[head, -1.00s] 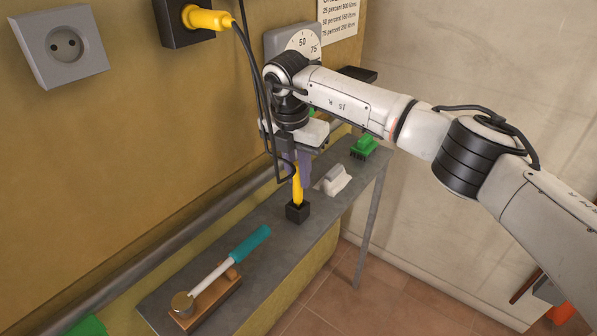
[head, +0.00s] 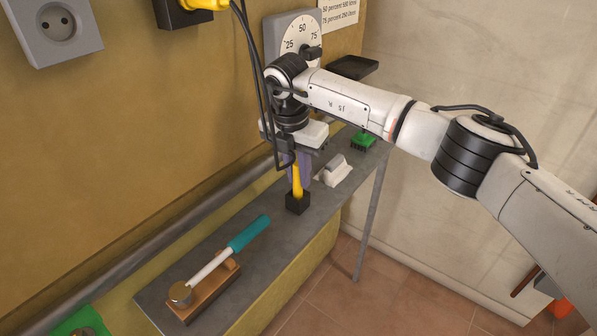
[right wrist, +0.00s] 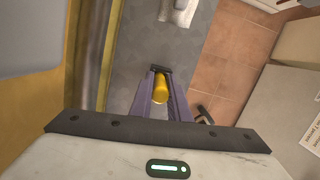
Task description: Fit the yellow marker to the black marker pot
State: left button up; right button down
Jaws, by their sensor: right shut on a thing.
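The yellow marker (head: 297,184) stands about upright, with its lower end at the black marker pot (head: 297,202) on the grey shelf (head: 225,262). Whether its tip is inside the pot or just at the opening, I cannot tell. My right gripper (head: 299,172) is shut on the marker's upper part from above. My left gripper is not in view.
A teal-handled tool (head: 225,250) lies on a wooden block (head: 207,292) at the shelf's near end. A white object (head: 333,171) and a green brush (head: 363,140) lie beyond the pot. Black cables (head: 250,70) hang beside my right wrist, near the dial (head: 300,38).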

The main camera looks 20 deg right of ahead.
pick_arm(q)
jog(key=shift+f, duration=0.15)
pick_arm(e)
jog(key=shift+f, duration=0.3)
jog(key=c, duration=1.6)
grip_release()
jog(key=shift+r, duration=0.15)
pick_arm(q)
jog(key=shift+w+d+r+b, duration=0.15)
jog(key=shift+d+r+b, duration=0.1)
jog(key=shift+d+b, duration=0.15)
pick_arm(e)
jog(key=r, duration=0.3)
jog(key=s+r, duration=0.1)
jog(key=r, duration=0.2)
jog(key=a+r, duration=0.1)
jog(key=r, duration=0.3)
jog(key=shift+s+a, duration=0.1)
jog(key=shift+s, duration=0.05)
